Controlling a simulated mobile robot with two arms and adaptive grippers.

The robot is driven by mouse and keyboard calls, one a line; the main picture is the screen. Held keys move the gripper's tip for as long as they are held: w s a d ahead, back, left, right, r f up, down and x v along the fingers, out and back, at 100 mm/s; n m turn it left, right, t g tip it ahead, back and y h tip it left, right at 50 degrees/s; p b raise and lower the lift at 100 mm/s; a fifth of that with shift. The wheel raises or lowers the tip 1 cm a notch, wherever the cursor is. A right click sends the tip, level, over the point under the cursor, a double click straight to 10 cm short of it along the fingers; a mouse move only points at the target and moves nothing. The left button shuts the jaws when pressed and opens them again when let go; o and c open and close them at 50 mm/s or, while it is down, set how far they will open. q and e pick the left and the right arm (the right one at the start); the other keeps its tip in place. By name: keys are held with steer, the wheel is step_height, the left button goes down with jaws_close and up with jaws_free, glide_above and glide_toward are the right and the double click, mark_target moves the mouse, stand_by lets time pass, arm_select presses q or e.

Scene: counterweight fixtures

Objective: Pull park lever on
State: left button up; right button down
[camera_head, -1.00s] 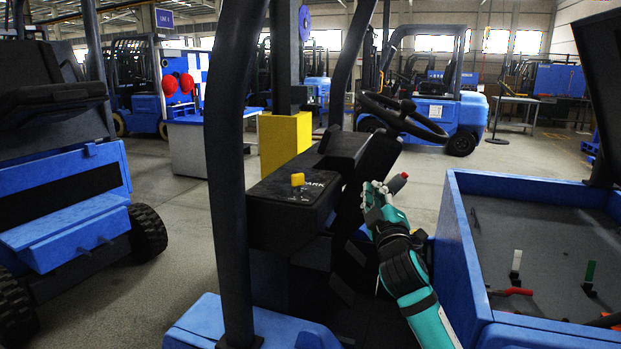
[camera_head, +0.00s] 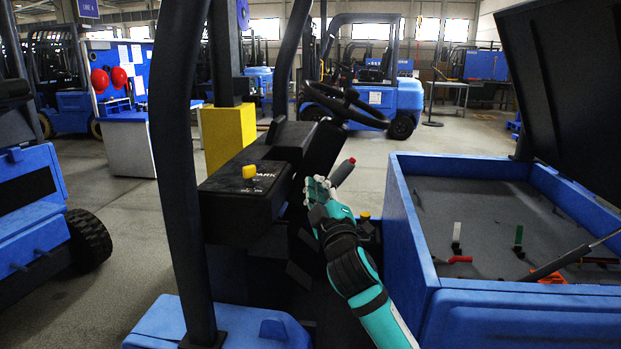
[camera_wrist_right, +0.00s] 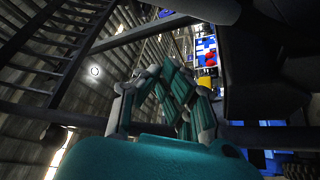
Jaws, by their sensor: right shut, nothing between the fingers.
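The black dash panel (camera_head: 225,190) carries partly readable lettering that looks like PARK. Beside it stands a short lever with a yellow knob (camera_head: 249,171), which I take as the park lever. My right gripper (camera_head: 317,188) is to the right of the panel, apart from the yellow knob, with its fingers shut and empty. A grey lever with a red tip (camera_head: 350,162) rises right beside the fingers; I cannot tell whether they touch. In the right wrist view the closed fingers (camera_wrist_right: 170,100) show against the roof, with no lever between them. My left gripper is not in view.
The steering wheel (camera_head: 338,105) is behind the panel. An open blue compartment (camera_head: 410,235) with small levers is on the right. A yellow block (camera_head: 228,138) stands behind.

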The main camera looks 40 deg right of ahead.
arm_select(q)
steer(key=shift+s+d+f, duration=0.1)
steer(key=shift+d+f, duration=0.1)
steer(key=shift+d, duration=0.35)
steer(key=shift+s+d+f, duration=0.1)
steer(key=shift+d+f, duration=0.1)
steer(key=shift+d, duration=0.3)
arm_select(e)
steer(key=v, duration=0.3)
steer(key=shift+s+d+f, duration=0.1)
steer(key=shift+s+f, duration=0.05)
steer(key=shift+s, duration=0.2)
